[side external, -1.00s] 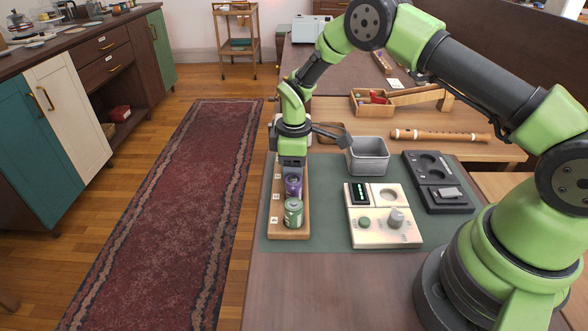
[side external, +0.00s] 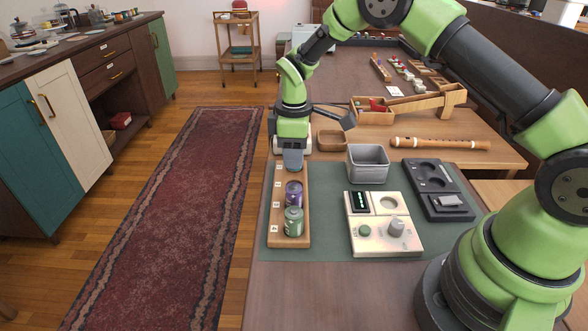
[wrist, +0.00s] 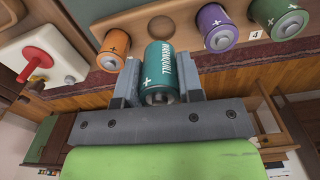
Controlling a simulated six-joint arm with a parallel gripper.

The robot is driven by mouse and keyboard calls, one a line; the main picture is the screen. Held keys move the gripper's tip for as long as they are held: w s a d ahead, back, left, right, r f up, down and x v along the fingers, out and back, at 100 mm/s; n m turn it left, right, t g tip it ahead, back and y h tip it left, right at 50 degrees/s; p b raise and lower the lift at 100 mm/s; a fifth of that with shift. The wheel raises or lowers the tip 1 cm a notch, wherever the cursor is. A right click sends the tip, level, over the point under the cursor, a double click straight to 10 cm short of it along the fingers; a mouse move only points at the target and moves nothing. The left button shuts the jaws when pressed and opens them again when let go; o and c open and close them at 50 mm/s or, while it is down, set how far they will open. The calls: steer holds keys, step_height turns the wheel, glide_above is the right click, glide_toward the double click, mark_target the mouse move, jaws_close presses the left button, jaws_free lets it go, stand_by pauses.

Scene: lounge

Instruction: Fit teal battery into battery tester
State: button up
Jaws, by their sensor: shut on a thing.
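My gripper (side external: 293,160) is over the far end of the wooden battery rack (side external: 303,240). In the wrist view, my gripper (wrist: 158,82) is shut on the teal battery (wrist: 160,65), one finger on each side, its plus-marked end towards the camera. The teal battery cannot be made out in the side view. The cream battery tester (side external: 373,243) lies to the right of the rack, with a dark display showing green marks, a round recess with nothing seen in it, a green button and a grey knob.
The rack holds a purple battery (side external: 293,194) and a green battery (side external: 293,221); an orange battery (wrist: 114,50) shows in the wrist view. A grey metal bin (side external: 368,165) stands behind the tester. A black tray (side external: 437,190) lies at right, a flute (side external: 440,143) behind.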

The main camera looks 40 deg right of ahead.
step_height(320, 180, up, 3)
steer(key=shift+r, duration=0.1)
steer(key=s+d, duration=0.5)
steer(key=s, duration=0.4)
steer(key=s+d, duration=0.5)
steer(key=s, duration=0.4)
steer(key=shift+w+f, duration=0.15)
steer(key=shift+f, duration=3.4)
steer(key=shift+f, duration=0.9)
steer(key=o, duration=1)
steer(key=shift+o, duration=0.2)
